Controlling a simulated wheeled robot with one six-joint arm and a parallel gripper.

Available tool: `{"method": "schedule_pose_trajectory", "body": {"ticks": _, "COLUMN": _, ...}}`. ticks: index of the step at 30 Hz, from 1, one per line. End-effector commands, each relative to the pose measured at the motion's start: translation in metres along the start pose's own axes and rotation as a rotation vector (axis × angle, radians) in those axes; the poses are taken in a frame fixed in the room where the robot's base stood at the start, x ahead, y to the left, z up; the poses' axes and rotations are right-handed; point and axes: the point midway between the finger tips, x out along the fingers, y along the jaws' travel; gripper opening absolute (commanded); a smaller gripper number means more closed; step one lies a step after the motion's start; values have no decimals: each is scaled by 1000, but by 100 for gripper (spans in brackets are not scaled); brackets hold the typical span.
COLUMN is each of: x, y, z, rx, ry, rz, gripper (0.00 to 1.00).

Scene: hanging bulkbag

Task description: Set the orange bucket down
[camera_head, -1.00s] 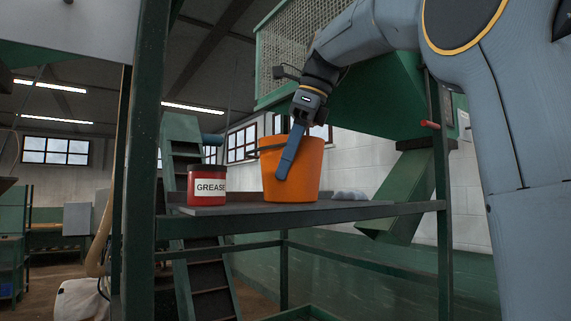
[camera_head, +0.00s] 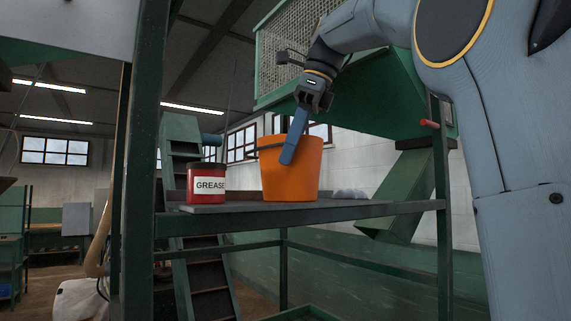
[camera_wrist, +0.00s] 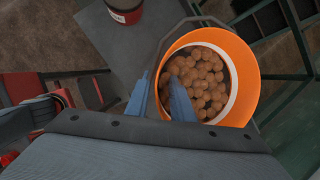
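The orange bucket (camera_head: 300,180) stands upright on the green metal shelf (camera_head: 350,212). Its dark handle rests low around the rim. In the wrist view the bucket (camera_wrist: 246,85) is full of round brownish balls (camera_wrist: 203,85). My gripper (camera_head: 288,162) is above the bucket's near left side, with one blue finger visible in front of its wall. In the wrist view my gripper (camera_wrist: 160,85) has its two fingers apart, one over the inside and one outside the rim. The gap between them looks wider than the wall, so it is open and not clamping it.
A red grease can (camera_head: 206,185) stands on the shelf left of the bucket. Small grey lumps (camera_head: 349,194) lie to its right. A green post (camera_head: 140,160) rises at the shelf's left, and a green hopper (camera_head: 375,95) hangs behind.

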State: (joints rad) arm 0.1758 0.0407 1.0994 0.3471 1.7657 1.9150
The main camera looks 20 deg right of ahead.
Motion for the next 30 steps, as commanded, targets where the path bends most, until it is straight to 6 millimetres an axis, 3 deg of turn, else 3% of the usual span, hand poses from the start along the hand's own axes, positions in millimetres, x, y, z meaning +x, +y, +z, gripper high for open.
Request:
{"method": "schedule_pose_trajectory", "body": {"ticks": 6, "x": -31, "y": -1, "z": 0, "rx": 1, "ry": -1, "rz": -2, "gripper": 21}}
{"method": "schedule_pose_trajectory", "body": {"ticks": 10, "x": -41, "y": -1, "z": 0, "rx": 0, "ry": -1, "rz": 0, "gripper": 21}}
{"method": "schedule_pose_trajectory", "body": {"ticks": 30, "x": -46, "y": 1, "z": 0, "rx": -4, "ry": -1, "rz": -1, "gripper": 21}}
